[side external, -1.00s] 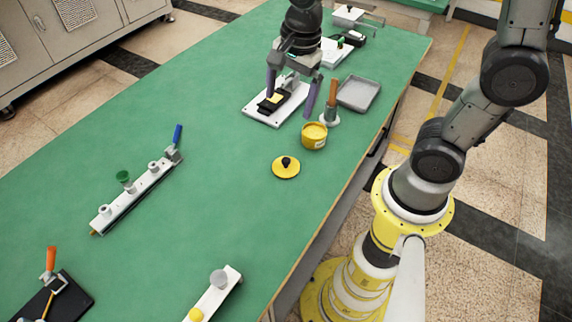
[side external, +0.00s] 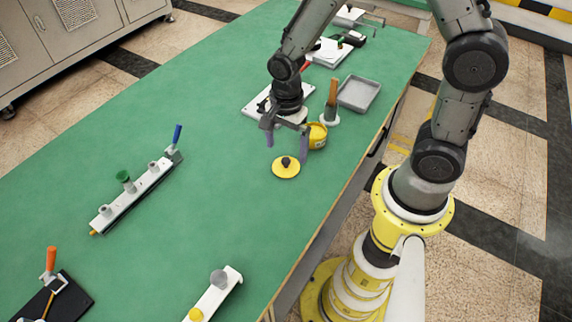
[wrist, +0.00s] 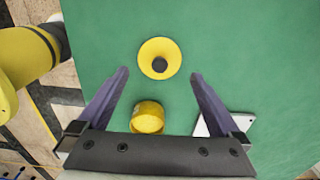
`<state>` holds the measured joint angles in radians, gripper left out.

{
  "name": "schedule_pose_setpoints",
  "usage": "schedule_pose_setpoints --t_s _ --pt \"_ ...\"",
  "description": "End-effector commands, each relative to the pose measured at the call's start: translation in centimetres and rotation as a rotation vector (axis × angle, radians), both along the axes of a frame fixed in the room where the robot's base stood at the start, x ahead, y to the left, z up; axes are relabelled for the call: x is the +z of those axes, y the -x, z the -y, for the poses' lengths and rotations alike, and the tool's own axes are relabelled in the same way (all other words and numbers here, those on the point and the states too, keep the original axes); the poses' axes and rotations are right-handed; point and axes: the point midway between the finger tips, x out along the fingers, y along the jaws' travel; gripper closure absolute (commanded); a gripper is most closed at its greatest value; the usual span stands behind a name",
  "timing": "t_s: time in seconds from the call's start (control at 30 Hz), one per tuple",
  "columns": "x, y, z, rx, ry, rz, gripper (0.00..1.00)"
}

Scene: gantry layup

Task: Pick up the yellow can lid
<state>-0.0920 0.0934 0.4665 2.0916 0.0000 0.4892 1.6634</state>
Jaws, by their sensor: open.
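The yellow can lid (side external: 286,170) lies flat on the green table, a round disc with a dark knob in its middle. In the wrist view the lid (wrist: 159,58) shows beyond my fingertips, centred between them. My gripper (side external: 287,144) is open and empty, above the table and just behind the lid in the side view. Its two purple fingers (wrist: 159,76) are spread wide in the wrist view. The yellow can (side external: 317,136) stands behind the lid, partly hidden by my gripper; it also shows in the wrist view (wrist: 148,118).
A wooden-handled brush-like tool (side external: 331,104) stands in a pale holder beside the can. A grey tray (side external: 360,94) lies near the right edge. A white fixture plate (side external: 257,105) is behind my gripper. A long fixture rail (side external: 135,196) lies at left.

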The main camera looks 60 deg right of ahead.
Motion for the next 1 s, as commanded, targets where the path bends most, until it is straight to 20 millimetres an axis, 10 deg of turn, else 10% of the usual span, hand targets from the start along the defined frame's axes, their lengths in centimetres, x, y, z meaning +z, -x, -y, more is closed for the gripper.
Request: schedule_pose_setpoints --t_s 0.6,1.0 --pt "-4.6 0.1 -0.2 0.0 0.0 -0.001 0.0" --pt "-4.5 0.0 -0.2 0.0 0.0 0.0 0.67"
